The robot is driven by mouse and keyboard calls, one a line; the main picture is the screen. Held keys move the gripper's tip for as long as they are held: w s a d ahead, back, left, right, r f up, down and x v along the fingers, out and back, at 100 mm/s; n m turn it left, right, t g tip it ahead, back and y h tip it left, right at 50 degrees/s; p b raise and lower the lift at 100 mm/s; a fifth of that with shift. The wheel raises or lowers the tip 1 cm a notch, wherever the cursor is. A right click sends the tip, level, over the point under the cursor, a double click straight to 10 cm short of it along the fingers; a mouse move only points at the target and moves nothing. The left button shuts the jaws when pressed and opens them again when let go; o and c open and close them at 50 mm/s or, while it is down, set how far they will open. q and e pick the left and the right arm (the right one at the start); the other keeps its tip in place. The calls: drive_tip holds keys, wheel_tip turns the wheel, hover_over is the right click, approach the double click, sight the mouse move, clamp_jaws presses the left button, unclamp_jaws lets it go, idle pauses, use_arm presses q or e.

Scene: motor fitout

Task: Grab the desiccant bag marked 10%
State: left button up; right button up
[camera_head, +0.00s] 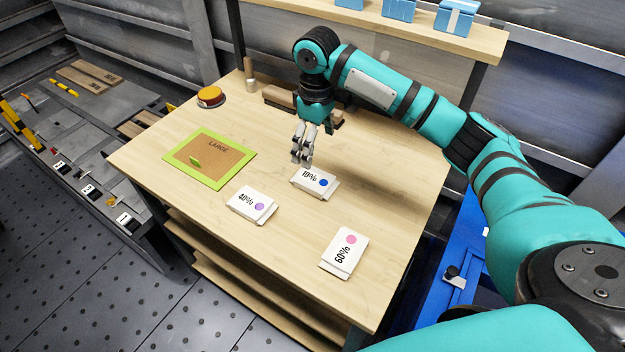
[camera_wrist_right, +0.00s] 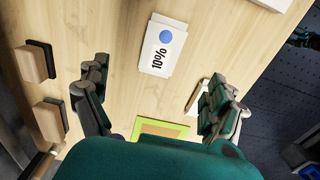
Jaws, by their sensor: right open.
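The white desiccant bag marked 10% (camera_head: 314,183), with a blue dot, lies flat on the wooden table (camera_head: 380,165). It also shows in the right wrist view (camera_wrist_right: 163,46), ahead of my fingers and between their lines. My right gripper (camera_head: 302,158) hangs just behind and above this bag in the head view. In the wrist view my right gripper (camera_wrist_right: 152,92) has its fingers spread wide with nothing between them. The bag marked 40% (camera_head: 252,204), with a purple dot, lies to the left and nearer. The bag marked 60% (camera_head: 344,250), with a pink dot, lies nearer right.
A green-framed board marked LARGE (camera_head: 190,177) lies on the table's left part. An orange button (camera_head: 210,96) sits at the back left corner. Brown blocks (camera_head: 278,97) stand behind my right gripper. A shelf (camera_head: 400,28) with blue boxes (camera_head: 456,17) is above the back.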

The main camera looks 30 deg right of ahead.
sight(317, 179)
wheel_tip(317, 179, down, 4)
drive_tip(key=shift+r, duration=0.15)
wheel_tip(317, 179, down, 2)
drive_tip(key=shift+f, duration=0.45)
drive_tip(key=f, duration=0.3)
drive_tip(key=shift+s+f+p, duration=0.25)
drive_tip(key=shift+f+p, duration=0.05)
drive_tip(key=shift+p, duration=0.1)
drive_tip(key=shift+f, duration=0.4)
use_arm(q)
drive_tip(key=shift+w+d+r, duration=0.1)
drive_tip(key=shift+w+r, duration=0.15)
drive_tip(key=shift+w, duration=0.25)
drive_tip(key=shift+w+d+r, duration=0.1)
drive_tip(key=shift+w+r, duration=0.15)
drive_tip(key=shift+w, duration=0.2)
drive_tip(key=shift+a, duration=0.1)
drive_tip(key=shift+w, duration=0.35)
use_arm(e)
drive_tip(key=c, duration=1.4)
